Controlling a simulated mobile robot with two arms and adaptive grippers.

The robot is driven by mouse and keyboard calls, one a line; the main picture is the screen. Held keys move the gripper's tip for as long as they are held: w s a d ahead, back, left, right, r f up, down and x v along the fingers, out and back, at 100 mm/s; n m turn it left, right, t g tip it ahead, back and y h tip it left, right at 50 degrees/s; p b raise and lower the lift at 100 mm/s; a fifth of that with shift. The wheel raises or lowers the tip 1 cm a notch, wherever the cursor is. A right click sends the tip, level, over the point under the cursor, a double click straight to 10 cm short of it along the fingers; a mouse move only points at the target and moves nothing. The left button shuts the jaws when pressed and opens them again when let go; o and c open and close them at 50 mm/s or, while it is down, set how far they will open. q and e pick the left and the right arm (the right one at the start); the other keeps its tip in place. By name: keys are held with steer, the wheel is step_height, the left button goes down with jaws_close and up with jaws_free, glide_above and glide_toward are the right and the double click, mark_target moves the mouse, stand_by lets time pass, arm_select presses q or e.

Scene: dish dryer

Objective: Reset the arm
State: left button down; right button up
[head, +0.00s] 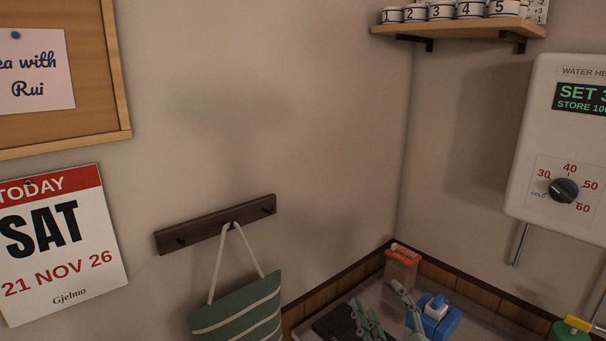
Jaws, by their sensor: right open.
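My right gripper (375,297) shows at the bottom edge, right of the middle, in the head view. Its grey-green fingers stand apart and point up over the worktop in the corner. It looks open, with nothing seen between the fingers. Its wrist and arm are cut off by the bottom edge. My left gripper is not in view.
A container with an orange top (402,268) and a blue object (437,318) stand near the gripper. A striped green bag (240,312) hangs from a wall rack (215,223). A water heater (560,140) and a shelf of mugs (458,28) are at right.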

steer(key=s+d+f+m+g+h, duration=0.25)
steer(key=s+f+g, duration=0.2)
steer(key=f, duration=0.35)
steer(key=s+d+f+m+g+h, duration=0.1)
steer(key=s+d+f+m+g, duration=0.25)
steer(key=s+f, duration=0.4)
steer(key=s+f+m+g, duration=0.1)
steer(key=s+f+g, duration=0.4)
steer(key=s, duration=0.4)
steer(key=s+f+m+g, duration=0.2)
steer(key=s+f, duration=0.4)
steer(key=s, duration=0.2)
step_height(320, 180, down, 26)
steer(key=g, duration=0.2)
steer(key=s+d+f+n+b, duration=0.1)
steer(key=s+d+f, duration=0.1)
steer(key=s+f, duration=1.5)
steer(key=shift+s+d+f+g, duration=0.25)
steer(key=shift+s+f+g, duration=0.15)
steer(key=shift+s, duration=0.25)
